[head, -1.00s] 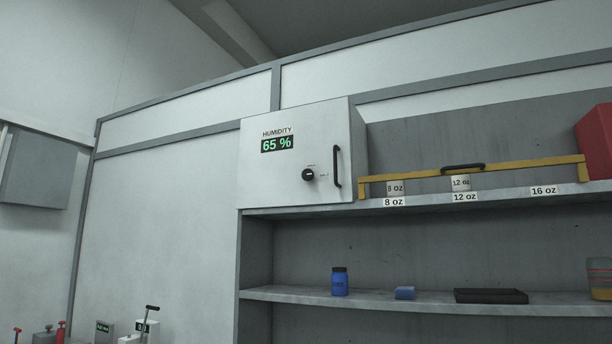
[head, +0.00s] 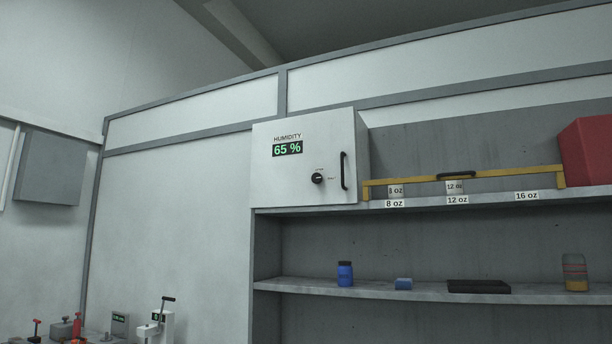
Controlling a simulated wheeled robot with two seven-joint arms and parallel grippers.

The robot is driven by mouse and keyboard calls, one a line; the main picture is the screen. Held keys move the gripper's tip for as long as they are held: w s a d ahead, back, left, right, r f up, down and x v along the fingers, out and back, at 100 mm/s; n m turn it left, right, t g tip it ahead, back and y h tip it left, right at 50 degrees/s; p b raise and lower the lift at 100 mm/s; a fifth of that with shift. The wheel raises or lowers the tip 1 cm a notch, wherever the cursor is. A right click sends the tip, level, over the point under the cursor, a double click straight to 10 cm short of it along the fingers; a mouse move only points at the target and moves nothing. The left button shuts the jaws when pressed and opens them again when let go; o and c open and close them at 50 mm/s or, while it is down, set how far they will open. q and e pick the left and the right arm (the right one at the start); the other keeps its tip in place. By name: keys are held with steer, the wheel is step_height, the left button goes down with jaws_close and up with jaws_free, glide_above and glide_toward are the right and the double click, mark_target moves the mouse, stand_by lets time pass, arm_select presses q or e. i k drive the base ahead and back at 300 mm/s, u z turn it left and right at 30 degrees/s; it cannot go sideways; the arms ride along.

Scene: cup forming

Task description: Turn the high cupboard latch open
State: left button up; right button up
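The high cupboard (head: 290,178) is a white box at the top left end of the shelf unit. Its door is closed. The latch (head: 317,178) is a round black knob on the door, with tiny labels above and to its right that are too small to read. A black vertical handle (head: 344,170) is at the door's right edge. A display (head: 287,149) under the word HUMIDITY reads 65 %. Neither of my grippers is in view.
A yellow bar (head: 500,174) with a black grip runs along the upper shelf beside a red box (head: 588,152). Small devices (head: 160,325) stand at lower left.

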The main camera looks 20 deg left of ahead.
mark_target(316, 178)
steer(key=k, duration=0.8)
steer(key=u, duration=1.35)
steer(key=i, duration=1.15)
steer(key=u, duration=0.8)
steer(key=i, duration=1.75)
steer(key=z, duration=1.5)
steer(key=i, duration=0.8)
steer(key=z, duration=0.8)
